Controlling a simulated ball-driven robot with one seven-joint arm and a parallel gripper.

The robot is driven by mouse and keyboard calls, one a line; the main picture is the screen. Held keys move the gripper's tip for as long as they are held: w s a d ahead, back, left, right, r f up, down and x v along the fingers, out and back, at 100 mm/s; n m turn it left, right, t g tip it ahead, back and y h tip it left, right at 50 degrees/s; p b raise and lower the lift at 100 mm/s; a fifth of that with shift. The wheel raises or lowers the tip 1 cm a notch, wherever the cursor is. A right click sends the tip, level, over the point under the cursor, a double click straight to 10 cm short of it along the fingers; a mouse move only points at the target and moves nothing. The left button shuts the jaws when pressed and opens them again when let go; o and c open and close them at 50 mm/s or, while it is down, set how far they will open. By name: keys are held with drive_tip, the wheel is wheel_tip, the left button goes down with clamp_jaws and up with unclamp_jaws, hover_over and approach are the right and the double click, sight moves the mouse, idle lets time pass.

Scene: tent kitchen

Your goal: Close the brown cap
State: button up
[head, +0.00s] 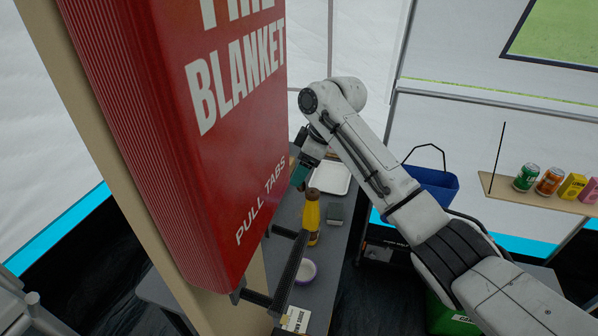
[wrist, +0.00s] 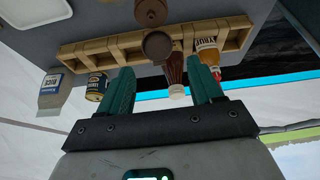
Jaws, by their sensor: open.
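A brown round cap-like piece (wrist: 157,46) shows in the wrist view, centred in front of my gripper (wrist: 158,85) and beyond the fingertips. A second brown round piece (wrist: 150,12) lies above it in that view; I cannot tell which is the cap in question. In the head view a yellow bottle (head: 312,218) with a dark brown top (head: 313,194) stands on the grey counter, just below my gripper (head: 299,176). The teal fingers are apart and nothing is clearly held between them. The head view shows the fingers small and partly hidden.
A red fire blanket box (head: 200,130) blocks much of the head view. A white tray (head: 336,178) and a purple-rimmed bowl (head: 306,271) are on the counter (head: 327,262). In the wrist view, a wooden rack (wrist: 110,50), a sauce bottle (wrist: 174,68), a syrup bottle (wrist: 207,52) and a can (wrist: 96,86) appear inverted.

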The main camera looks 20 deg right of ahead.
drive_tip(key=shift+x, duration=1.15)
drive_tip(key=shift+c, duration=0.4)
drive_tip(key=c, duration=1)
